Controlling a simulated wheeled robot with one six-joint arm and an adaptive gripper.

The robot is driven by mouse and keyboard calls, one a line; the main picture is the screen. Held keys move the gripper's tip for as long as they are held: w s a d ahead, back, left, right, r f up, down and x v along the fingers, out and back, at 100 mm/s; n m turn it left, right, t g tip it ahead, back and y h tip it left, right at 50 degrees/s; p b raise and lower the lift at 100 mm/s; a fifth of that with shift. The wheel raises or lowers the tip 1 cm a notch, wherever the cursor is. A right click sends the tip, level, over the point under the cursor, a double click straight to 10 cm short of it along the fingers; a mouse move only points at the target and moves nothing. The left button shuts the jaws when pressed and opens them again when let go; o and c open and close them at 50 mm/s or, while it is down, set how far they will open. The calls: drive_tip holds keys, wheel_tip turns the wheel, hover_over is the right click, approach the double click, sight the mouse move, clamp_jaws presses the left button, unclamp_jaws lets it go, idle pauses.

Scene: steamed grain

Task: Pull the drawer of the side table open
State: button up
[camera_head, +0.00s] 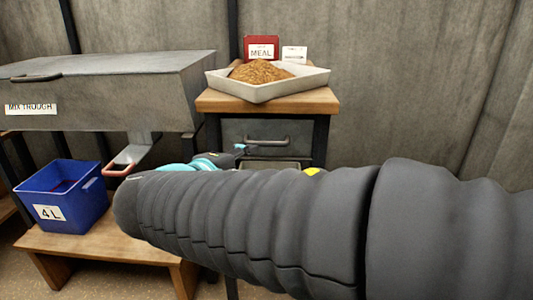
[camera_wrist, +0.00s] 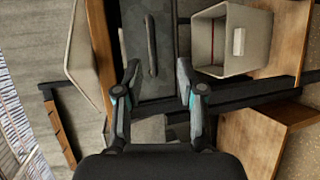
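The side table (camera_head: 215,103) has a wooden top and dark legs. Its grey drawer (camera_head: 232,133) looks closed, with a dark bar handle (camera_head: 268,142) across the front. In the wrist view, turned on its side, the drawer front (camera_wrist: 135,30) and handle (camera_wrist: 152,45) lie ahead of my gripper (camera_wrist: 157,72). The two fingers are apart, one toward each side of the handle, with nothing between them. The handle appears beyond the fingertips; contact is not clear.
A pale tray of meal (camera_head: 262,91) stands on the table top, with red and white signs behind. A beige bin (camera_wrist: 212,45) sits below the drawer. The mixing trough (camera_head: 110,95) is at left, and a blue bin (camera_head: 85,205) stands on a low bench (camera_head: 120,248).

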sight(265, 144)
drive_tip(key=shift+n+t, duration=0.3)
drive_tip(key=shift+t, duration=0.1)
drive_tip(key=x, duration=0.4)
drive_tip(key=a+x, duration=0.1)
drive_tip(key=x, duration=0.3)
drive_tip(key=w+a+x, duration=0.1)
drive_tip(key=x, duration=0.3)
drive_tip(key=shift+w+d, duration=0.15)
drive_tip(key=shift+w, duration=0.2)
clamp_jaws()
